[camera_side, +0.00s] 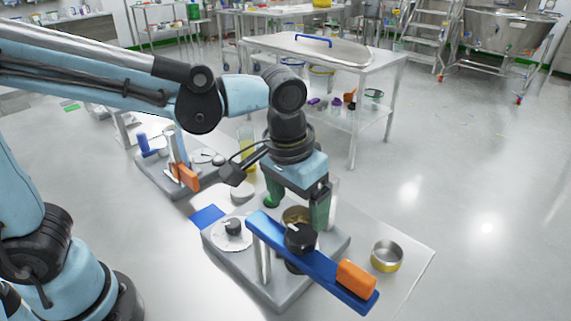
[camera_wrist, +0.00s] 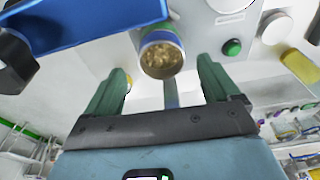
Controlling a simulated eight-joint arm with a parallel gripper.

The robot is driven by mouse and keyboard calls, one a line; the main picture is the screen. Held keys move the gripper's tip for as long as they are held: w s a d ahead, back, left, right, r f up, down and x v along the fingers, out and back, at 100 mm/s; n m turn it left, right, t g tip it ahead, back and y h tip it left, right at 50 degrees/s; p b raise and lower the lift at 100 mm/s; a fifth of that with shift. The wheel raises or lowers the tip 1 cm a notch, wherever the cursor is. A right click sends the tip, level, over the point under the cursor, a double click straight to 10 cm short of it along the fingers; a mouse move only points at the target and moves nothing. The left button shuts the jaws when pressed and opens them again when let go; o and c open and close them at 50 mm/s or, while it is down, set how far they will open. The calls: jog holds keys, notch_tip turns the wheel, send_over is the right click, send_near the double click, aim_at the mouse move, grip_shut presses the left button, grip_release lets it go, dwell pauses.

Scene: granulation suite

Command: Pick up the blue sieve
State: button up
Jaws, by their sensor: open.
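The blue sieve (camera_wrist: 162,55) shows in the wrist view as a small round metal cup with a blue band, holding tan granules. It lies ahead of my gripper (camera_wrist: 162,70), roughly centred between the two green fingers, with a visible gap on both sides. In the side view the granule-filled top of the sieve (camera_side: 297,214) shows between the fingers of my gripper (camera_side: 296,208), which points down. The blue lever and black knob in front hide its lower part. My gripper is open and holds nothing. I cannot tell exactly how far the fingertips reach down beside it.
A blue lever (camera_side: 270,235) with an orange handle (camera_side: 356,278) crosses a grey-based device close in front of my gripper. A yellow-banded metal sieve (camera_side: 386,257) stands to the right. A second lever device (camera_side: 180,170) stands behind left. A blue card (camera_side: 208,217) lies nearby.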

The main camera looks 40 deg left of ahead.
aim_at(298, 214)
jog(key=shift+w+a+f, duration=0.1)
jog(key=shift+w+f, duration=0.05)
jog(key=shift+f, duration=0.75)
jog(key=shift+w+f, duration=0.1)
jog(key=shift+f, duration=0.8)
jog(key=c, duration=1.2)
jog(key=shift+r, duration=0.15)
